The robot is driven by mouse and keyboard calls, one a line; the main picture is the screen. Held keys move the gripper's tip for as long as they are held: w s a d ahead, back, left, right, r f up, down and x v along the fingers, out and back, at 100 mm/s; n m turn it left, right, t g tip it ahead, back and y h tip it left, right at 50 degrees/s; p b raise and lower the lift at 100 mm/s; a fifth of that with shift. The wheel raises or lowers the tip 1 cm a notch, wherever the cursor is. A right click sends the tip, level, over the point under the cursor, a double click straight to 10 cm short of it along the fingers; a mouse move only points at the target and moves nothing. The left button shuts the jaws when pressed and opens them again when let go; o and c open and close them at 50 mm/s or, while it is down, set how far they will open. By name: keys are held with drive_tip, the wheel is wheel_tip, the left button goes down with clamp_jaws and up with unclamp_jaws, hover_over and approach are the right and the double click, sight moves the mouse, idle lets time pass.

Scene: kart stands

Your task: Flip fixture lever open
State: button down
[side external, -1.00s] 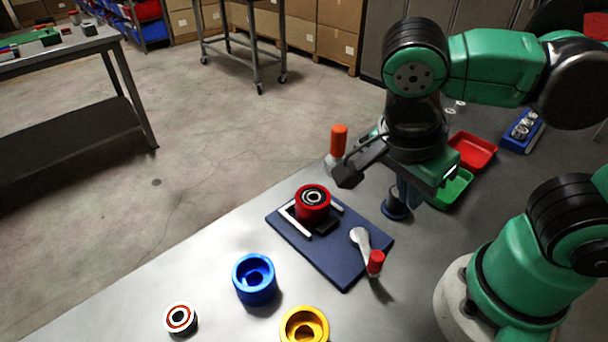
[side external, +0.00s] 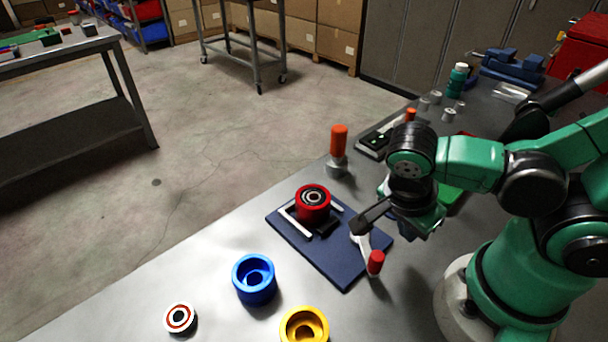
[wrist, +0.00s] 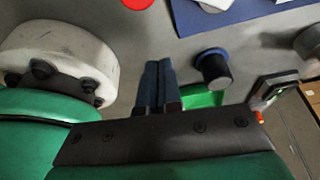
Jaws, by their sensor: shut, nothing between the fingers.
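The fixture is a dark blue plate (side external: 345,272) holding a red cylindrical part (side external: 313,204) between pale rails. Its silver lever (side external: 364,246) has a red knob (side external: 376,262) that hangs over the plate's near right edge. My gripper (side external: 411,235) is just right of the plate and apart from the knob. In the wrist view my fingers (wrist: 158,66) are together and empty. The red knob (wrist: 137,3) and the plate (wrist: 235,14) show at the top edge, beyond the fingertips.
A blue cup (side external: 254,280), a yellow cup (side external: 304,326) and a bearing-like ring (side external: 180,318) stand in front. An orange-topped post (side external: 338,150) stands behind the fixture. A dark cylinder with a blue rim (wrist: 212,68) is close beside my fingers.

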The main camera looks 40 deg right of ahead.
drive_tip(key=shift+a+f, duration=0.2)
drive_tip(key=shift+a, duration=0.1)
drive_tip(key=shift+w+a, duration=0.15)
drive_tip(key=shift+a, duration=0.7)
drive_tip(key=shift+w+a, duration=0.1)
drive_tip(key=shift+a, duration=0.7)
drive_tip(key=shift+w+a+m, duration=0.1)
drive_tip(key=shift+a+m, duration=0.15)
drive_tip(key=shift+m, duration=0.35)
drive_tip(key=shift+w+a, duration=0.1)
drive_tip(key=shift+a, duration=0.1)
drive_tip(key=shift+w+a, duration=0.7)
drive_tip(key=shift+a, duration=0.15)
drive_tip(key=shift+w+a, duration=0.3)
drive_tip(key=shift+w, duration=0.25)
drive_tip(key=shift+w+a, duration=0.3)
drive_tip(key=shift+w, duration=0.25)
drive_tip(key=shift+w+a, duration=0.15)
